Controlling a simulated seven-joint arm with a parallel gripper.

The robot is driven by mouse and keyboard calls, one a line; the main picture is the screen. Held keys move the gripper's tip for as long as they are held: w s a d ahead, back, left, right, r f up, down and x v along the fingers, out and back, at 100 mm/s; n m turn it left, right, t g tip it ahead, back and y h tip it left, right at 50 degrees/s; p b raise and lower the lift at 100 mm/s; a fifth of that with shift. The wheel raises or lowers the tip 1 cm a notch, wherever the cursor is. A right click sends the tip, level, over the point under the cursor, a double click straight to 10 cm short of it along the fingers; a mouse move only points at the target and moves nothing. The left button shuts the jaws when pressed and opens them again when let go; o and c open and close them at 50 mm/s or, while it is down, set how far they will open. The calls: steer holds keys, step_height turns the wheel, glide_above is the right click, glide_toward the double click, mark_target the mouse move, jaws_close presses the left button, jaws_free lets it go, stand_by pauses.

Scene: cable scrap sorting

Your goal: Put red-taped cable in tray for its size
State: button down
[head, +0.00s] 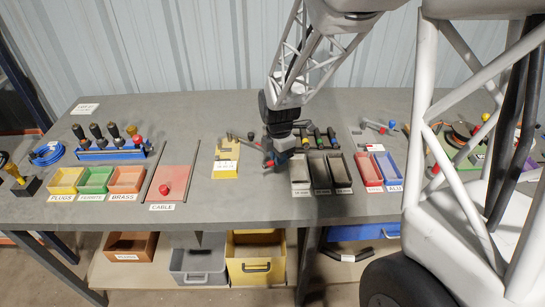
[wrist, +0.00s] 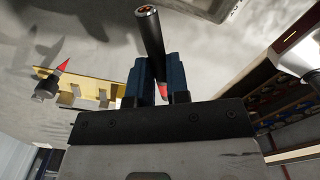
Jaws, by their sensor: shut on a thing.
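My gripper (head: 276,152) is shut on a short black cable (wrist: 150,35) with red tape at its lower part, seen between the blue fingers in the wrist view. Its cut end points up in that view. In the head view the gripper hangs over the bench between the yellow notched block (head: 224,166) and three narrow trays. These are the left tray (head: 300,189), middle tray (head: 320,187) and right tray (head: 342,186); their labels are too small to read. The gripper partly hides the held cable in the head view.
Cable pieces with coloured tape (head: 318,138) lie behind the narrow trays. A red and a blue bin (head: 391,183) stand to their right. A red CABLE mat (head: 178,183) and the PLUGS bin (head: 65,186) are at left. Bare bench lies in front of the yellow block.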

steer(key=d+n, duration=0.1)
steer(key=n, duration=0.1)
steer(key=d+n, duration=0.1)
steer(key=n, duration=0.1)
steer(key=d+n, duration=0.1)
steer(key=n, duration=0.1)
steer(key=shift+w+d+f+n, duration=0.15)
steer(key=shift+w+d+n, duration=0.2)
steer(key=shift+n, duration=0.05)
steer(key=d+n, duration=0.2)
steer(key=n, duration=0.3)
steer(key=shift+w+d+f, duration=0.1)
steer(key=shift+d+f, duration=0.05)
steer(key=shift+d, duration=0.25)
steer(key=shift+f, duration=0.1)
steer(key=shift+f, duration=0.6)
steer(key=shift+f, duration=0.6)
stand_by(1.0)
steer(key=c, duration=1)
jaws_free()
